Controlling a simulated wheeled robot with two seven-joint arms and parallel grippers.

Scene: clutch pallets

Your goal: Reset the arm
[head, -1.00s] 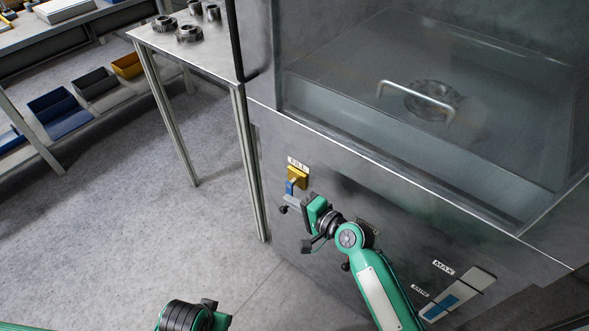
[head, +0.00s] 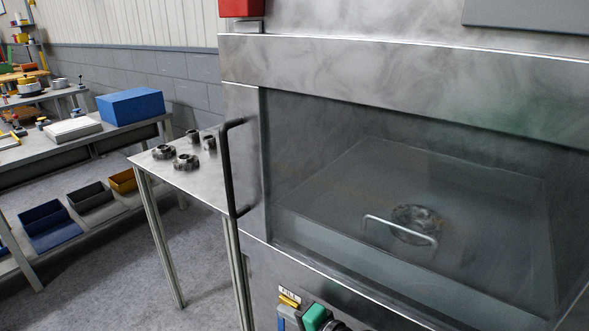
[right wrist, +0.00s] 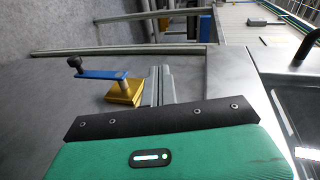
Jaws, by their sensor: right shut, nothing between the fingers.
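My right gripper shows at the bottom edge of the head view as a green body (head: 316,317), mostly cut off. In the right wrist view its two grey fingers (right wrist: 160,86) are together with nothing between them. Beside them is a yellow valve block (right wrist: 125,90) with a blue lever (right wrist: 100,74) ending in a black knob. The same yellow block (head: 289,300) shows in the head view under a FILL label, on the front of the steel machine. I cannot tell whether the fingers touch it. My left gripper is out of view.
The machine has a glass window (head: 330,190), a black side handle (head: 232,165) and a gear-like part (head: 415,222) inside. A steel table (head: 205,178) with several metal parts stands left of it. A shelf with a blue box (head: 130,106) and bins is further left; floor lies between.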

